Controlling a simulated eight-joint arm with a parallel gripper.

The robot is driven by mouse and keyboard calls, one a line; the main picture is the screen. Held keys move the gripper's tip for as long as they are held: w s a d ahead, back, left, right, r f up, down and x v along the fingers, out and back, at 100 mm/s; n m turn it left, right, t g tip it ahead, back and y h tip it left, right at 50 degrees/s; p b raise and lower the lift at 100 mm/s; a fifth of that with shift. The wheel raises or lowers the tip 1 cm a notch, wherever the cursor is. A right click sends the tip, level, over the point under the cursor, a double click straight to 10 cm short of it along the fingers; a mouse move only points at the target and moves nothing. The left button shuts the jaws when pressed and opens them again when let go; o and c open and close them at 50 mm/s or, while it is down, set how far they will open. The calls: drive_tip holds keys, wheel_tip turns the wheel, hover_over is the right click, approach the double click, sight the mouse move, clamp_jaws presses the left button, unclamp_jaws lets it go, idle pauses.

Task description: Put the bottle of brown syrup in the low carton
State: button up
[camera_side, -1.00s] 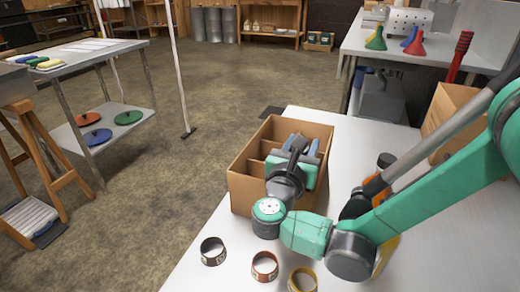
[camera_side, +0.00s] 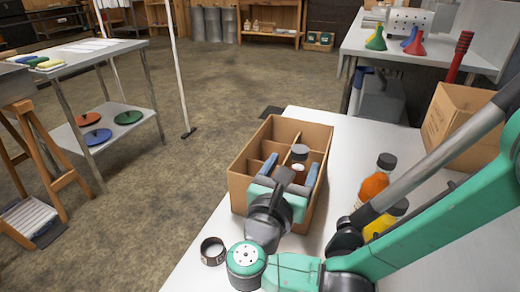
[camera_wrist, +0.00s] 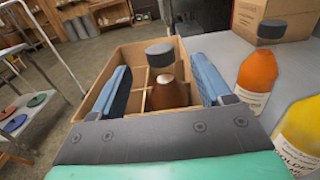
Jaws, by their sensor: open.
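The low carton (camera_side: 240,190) is an open brown box with dividers, standing on the light worktop. The bottle of brown syrup (camera_wrist: 170,95) has a dark cap and stands upright inside it, in a compartment toward the right in the side view. There its dark cap (camera_side: 299,151) shows above the dividers, and most of its body is hidden. My gripper (camera_side: 290,171) is open over the near part of the carton. In the wrist view its two blue fingers stand apart on either side of the bottle, with gaps between. The bottle's base is hidden.
An orange bottle (camera_side: 375,185) and a yellow bottle (camera_side: 388,220) stand right of the carton, close to my arm. A taller carton (camera_side: 455,125) is behind them. A dark ring (camera_side: 212,251) lies near the worktop's left edge.

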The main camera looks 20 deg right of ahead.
drive_tip(key=v, duration=0.5)
drive_tip(key=shift+s+a, duration=0.1)
